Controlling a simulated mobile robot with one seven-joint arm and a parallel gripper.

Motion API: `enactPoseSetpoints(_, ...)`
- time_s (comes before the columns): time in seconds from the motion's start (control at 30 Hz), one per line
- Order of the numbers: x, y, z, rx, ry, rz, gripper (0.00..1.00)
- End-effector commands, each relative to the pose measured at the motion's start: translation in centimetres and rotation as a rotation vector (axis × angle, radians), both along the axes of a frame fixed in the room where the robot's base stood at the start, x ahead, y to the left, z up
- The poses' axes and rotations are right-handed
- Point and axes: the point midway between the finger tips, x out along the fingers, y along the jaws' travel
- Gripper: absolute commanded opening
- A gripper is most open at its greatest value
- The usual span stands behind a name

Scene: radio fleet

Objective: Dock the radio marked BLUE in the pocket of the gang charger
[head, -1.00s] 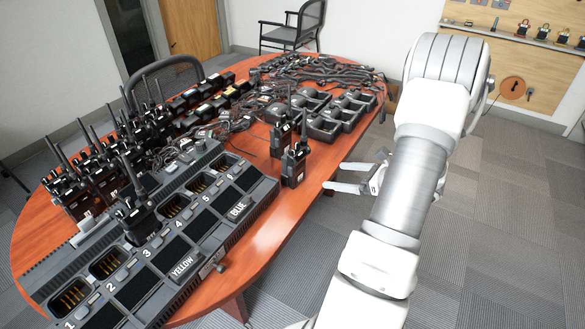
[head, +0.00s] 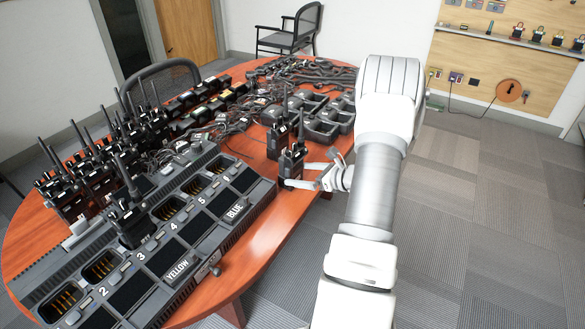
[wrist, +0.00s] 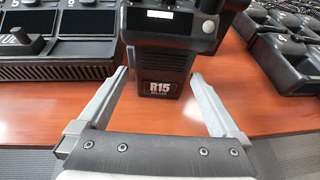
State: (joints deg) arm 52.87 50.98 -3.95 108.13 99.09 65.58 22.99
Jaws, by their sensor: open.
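A black radio (head: 291,164) stands upright near the table's right edge; in the wrist view its front (wrist: 158,72) reads R15, with a smaller line below too small to read. My gripper (head: 298,175) is open, its fingers on either side of the radio's lower body, with gaps showing in the wrist view (wrist: 160,88). The long gang charger (head: 238,232) lies to the left, with numbered pockets and BLUE (head: 237,210) and YELLOW (head: 181,266) plates. A radio (head: 133,222) sits in one pocket near number 3; other visible pockets are empty.
A second radio (head: 276,140) stands just behind the first. Several radios (head: 105,160) crowd the table's left side. Empty charger cups (head: 322,125) and tangled cables (head: 310,72) lie farther back. Bare table (head: 255,250) lies between the charger and the front edge.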

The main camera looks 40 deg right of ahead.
Motion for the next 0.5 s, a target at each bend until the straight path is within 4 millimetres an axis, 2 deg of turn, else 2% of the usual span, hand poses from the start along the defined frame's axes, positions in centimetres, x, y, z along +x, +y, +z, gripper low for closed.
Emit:
enactPoseSetpoints(0.1, 1.5, 0.4, -1.5, 0.001, 0.001, 0.003, 1.00)
enactPoseSetpoints(0.23, 3.1, 0.8, -2.0, 0.000, 0.000, 0.001, 1.00)
enactPoseSetpoints(0.47, 3.3, 0.8, -2.0, 0.000, 0.000, 0.000, 1.00)
enactPoseSetpoints(0.5, 3.3, 0.8, -2.0, 0.000, 0.000, 0.000, 0.95)
